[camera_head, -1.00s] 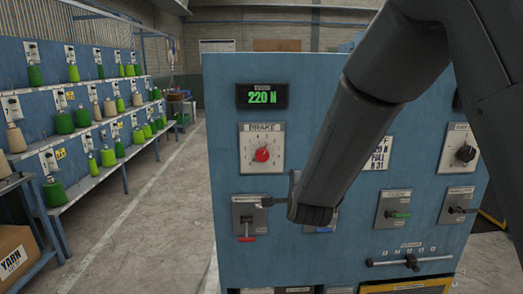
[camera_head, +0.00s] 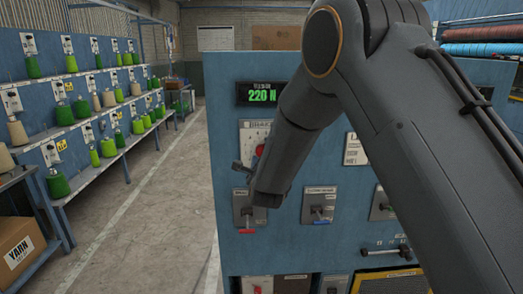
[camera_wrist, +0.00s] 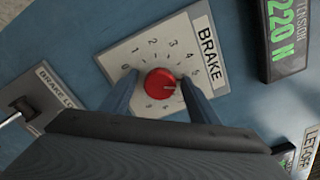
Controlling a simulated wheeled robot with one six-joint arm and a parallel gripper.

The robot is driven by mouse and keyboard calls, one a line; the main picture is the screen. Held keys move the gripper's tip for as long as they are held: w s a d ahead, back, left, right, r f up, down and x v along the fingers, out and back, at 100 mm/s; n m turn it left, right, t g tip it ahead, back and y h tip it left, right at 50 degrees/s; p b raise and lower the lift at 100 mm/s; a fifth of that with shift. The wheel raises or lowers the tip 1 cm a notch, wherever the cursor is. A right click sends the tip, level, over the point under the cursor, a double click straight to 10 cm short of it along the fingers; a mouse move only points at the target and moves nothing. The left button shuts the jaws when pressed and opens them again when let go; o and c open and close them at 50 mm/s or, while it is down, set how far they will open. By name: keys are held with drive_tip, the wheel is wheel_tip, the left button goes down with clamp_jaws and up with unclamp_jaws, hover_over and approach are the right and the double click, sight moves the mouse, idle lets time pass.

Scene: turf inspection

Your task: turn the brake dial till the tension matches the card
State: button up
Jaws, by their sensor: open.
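The red brake dial (camera_wrist: 160,83) sits on a white numbered plate (camera_wrist: 118,62) marked BRAKE. Its pale mark points right, just below the 5. My gripper (camera_wrist: 159,77) is open, with one finger on each side of the dial; I cannot tell whether they touch it.
A lever marked BRAKE (camera_wrist: 25,112) is close to the dial, on the left in the wrist view. More levers (camera_head: 318,210) sit lower on the blue panel. Shelves with yarn cones (camera_head: 60,183) and a yarn box (camera_head: 18,250) stand left, beyond open floor.

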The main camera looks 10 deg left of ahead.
drive_tip(key=shift+w, duration=0.25)
drive_tip(key=c, duration=1)
drive_tip(key=shift+c, duration=0.2)
drive_tip(key=shift+f+n+b, duration=0.1)
drive_tip(key=shift+n+b, duration=0.2)
